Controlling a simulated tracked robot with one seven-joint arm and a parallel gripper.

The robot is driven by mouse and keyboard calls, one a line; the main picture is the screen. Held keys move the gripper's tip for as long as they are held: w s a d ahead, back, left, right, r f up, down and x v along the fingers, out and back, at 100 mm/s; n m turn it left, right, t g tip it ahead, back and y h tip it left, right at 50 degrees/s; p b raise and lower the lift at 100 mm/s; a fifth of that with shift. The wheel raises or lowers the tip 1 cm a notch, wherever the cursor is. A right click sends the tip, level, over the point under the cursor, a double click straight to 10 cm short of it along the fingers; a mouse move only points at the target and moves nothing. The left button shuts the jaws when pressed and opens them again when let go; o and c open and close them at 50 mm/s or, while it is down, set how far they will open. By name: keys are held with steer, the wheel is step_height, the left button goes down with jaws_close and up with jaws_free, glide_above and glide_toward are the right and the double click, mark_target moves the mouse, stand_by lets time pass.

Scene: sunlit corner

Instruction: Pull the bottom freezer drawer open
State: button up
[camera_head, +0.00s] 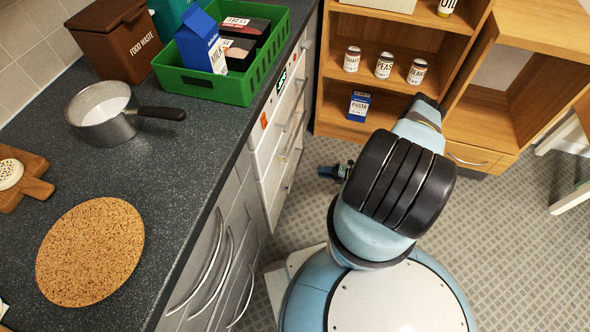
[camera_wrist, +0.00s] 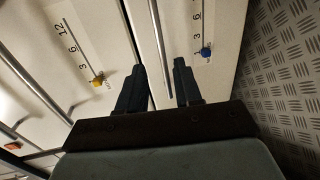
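The freezer is a white drawer stack (camera_head: 272,165) under the counter in the head view, its drawers looking shut. In the wrist view the bottom drawer front (camera_wrist: 205,25) carries a blue marker (camera_wrist: 206,52) and lies closest to the floor. Its thin bar handle (camera_wrist: 159,40) runs down between my two fingers. My gripper (camera_wrist: 158,75) is open, one dark finger on each side of the bar; I cannot tell whether either touches it. In the head view my gripper (camera_head: 328,172) shows small beside the freezer, partly hidden by my arm.
The drawer front above (camera_wrist: 85,45) has a yellow marker and its own bar handle (camera_wrist: 35,88). Grey cabinets (camera_head: 215,265) with curved handles adjoin the freezer. A wooden shelf (camera_head: 440,35) with cans stands beyond my arm.

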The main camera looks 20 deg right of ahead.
steer(key=x, duration=1.3)
steer(key=shift+w+a, duration=0.1)
steer(key=shift+a, duration=0.15)
steer(key=shift+c, duration=0.3)
jaws_close()
